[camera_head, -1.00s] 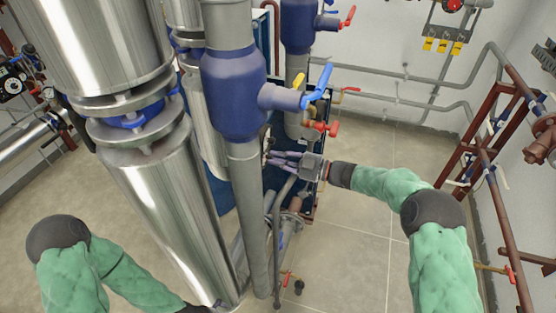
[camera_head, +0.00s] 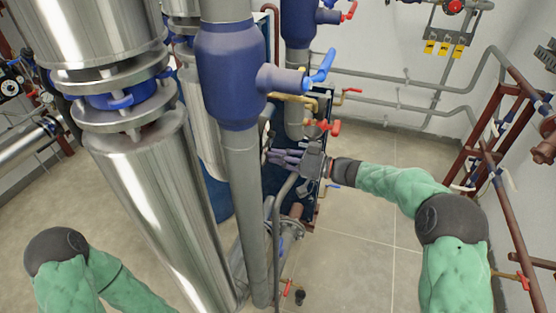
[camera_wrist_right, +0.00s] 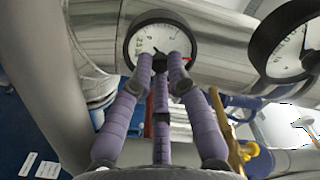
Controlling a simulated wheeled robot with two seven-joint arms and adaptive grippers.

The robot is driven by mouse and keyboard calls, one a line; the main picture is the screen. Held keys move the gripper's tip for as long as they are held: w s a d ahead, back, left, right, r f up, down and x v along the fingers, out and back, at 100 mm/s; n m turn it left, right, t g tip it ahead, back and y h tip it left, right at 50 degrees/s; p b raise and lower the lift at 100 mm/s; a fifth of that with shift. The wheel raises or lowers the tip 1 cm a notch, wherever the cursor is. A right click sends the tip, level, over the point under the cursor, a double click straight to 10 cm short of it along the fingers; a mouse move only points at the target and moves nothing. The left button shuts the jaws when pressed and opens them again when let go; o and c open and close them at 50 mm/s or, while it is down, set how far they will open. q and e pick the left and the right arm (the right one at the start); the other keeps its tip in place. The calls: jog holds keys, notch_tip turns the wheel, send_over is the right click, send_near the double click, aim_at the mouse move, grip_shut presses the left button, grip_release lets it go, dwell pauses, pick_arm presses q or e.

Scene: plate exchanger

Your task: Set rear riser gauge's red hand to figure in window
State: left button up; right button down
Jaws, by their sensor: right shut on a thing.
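In the right wrist view a round white gauge (camera_wrist_right: 148,32) with a dark rim sits on a silver pipe. Its red hand (camera_wrist_right: 187,60) shows at the lower right of the dial. A small figure window (camera_wrist_right: 138,46) is at the left of the dial; its tilted figure is too small to read surely. My right gripper (camera_wrist_right: 160,64) is shut on a dark knob (camera_wrist_right: 160,60) at the dial's lower middle, and its fingers cover part of the face. In the head view my right gripper (camera_head: 272,157) reaches in behind the grey pipe. My left gripper is out of view.
A second gauge (camera_wrist_right: 285,40) stands close on the right in the wrist view. A yellow valve handle (camera_wrist_right: 238,150) is near the fingers. In the head view the grey riser (camera_head: 243,190) and silver column (camera_head: 150,190) stand left of my gripper.

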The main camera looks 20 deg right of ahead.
jog(key=shift+m+p, duration=0.65)
jog(key=shift+m, duration=3.55)
jog(key=c, duration=1.5)
grip_release()
jog(key=v, duration=1.2)
